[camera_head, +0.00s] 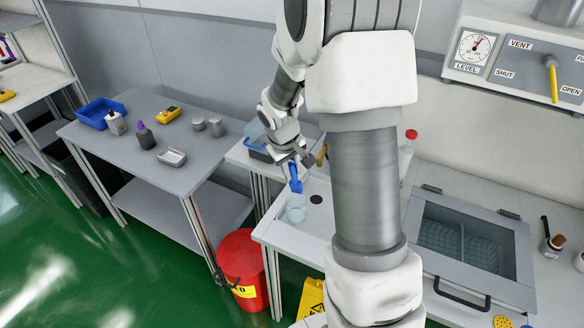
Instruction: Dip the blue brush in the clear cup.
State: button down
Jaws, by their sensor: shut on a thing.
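The blue brush (295,184) is in my gripper (294,163), which is shut on it. The brush points down, and its lower end is just above or at the mouth of the clear cup (297,212). I cannot tell whether the tip is inside the rim. The clear cup stands upright on the white bench, near its front left corner, and looks to hold pale bluish liquid. My arm hides part of the bench behind and to the right of the cup.
A black round spot (316,199) lies right of the cup. A bottle with a red cap (407,148) stands behind my arm. A red bin (242,268) is on the floor at left. A grey table (190,180) holds a blue tray (101,113). A sunken basin (465,240) is at right.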

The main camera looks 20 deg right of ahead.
aim_at(291, 163)
notch_tip(291, 163, down, 11)
jog(key=b, duration=0.9)
jog(key=shift+f, duration=0.2)
jog(key=shift+r, duration=0.1)
jog(key=shift+r+p, duration=4.15)
jog(key=shift+r, duration=1.6)
jog(key=shift+r+p, duration=1.45)
jog(key=shift+r, duration=0.6)
jog(key=shift+a+f, duration=0.1)
